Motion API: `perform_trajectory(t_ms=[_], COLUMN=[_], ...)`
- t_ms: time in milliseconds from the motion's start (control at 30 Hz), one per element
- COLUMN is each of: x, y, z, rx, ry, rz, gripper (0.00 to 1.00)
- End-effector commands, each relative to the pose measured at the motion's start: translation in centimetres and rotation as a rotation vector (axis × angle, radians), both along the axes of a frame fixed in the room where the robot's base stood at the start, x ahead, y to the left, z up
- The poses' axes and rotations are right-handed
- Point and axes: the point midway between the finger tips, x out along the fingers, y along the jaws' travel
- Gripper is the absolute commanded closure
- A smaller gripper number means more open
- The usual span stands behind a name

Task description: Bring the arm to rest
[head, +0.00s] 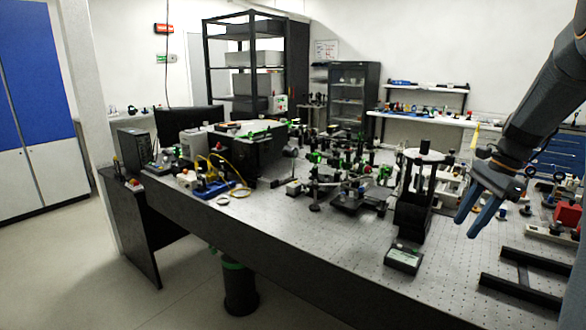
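My arm comes in from the upper right edge of the head view. My gripper (468,222) hangs at the right, above the perforated optical bench (330,238), with its blue fingers pointing down and to the left. A narrow gap shows between the fingers, and I see nothing held there. How wide the fingers stand apart is hard to judge from this angle. A black post stand with a round light top (426,156) is just left of the gripper, apart from it in the picture.
Several optical mounts crowd the bench's middle. Floor (165,270) is free at the lower left.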

Motion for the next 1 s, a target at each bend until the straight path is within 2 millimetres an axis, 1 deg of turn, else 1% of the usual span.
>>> perform_trajectory(t_ms=[33, 167, 267, 367, 400, 467, 500, 567, 600, 700, 800, 900, 1000], x=[-0.3, -1.5, -3.0, -5.5, -6.8, -9.0, -10.6, -12.8, -14.3, -17.3, -19.4, -20.3, -20.5], y=[1.5, 5.1, 8.5, 12.8, 14.7, 17.3, 18.8, 20.9, 22.0, 24.1, 25.3, 25.6, 25.7], z=[-0.2, -1.1, -2.0, -3.3, -3.8, -4.6, -5.2, -6.0, -6.5, -7.5, -8.1, -8.4, -8.5], rx=[-0.015, -0.064, -0.110, -0.168, -0.195, -0.233, -0.255, -0.285, -0.302, -0.334, -0.355, -0.364, -0.367], ry=[-0.007, -0.034, -0.060, -0.096, -0.115, -0.144, -0.163, -0.190, -0.209, -0.246, -0.272, -0.284, -0.287], rz=[0.049, 0.198, 0.352, 0.565, 0.666, 0.822, 0.924, 1.068, 1.156, 1.338, 1.458, 1.515, 1.530], gripper=[0.61, 0.61, 0.61, 0.61, 0.61, 0.61, 0.61, 0.61, 0.61, 0.61, 0.61, 0.61, 0.61])
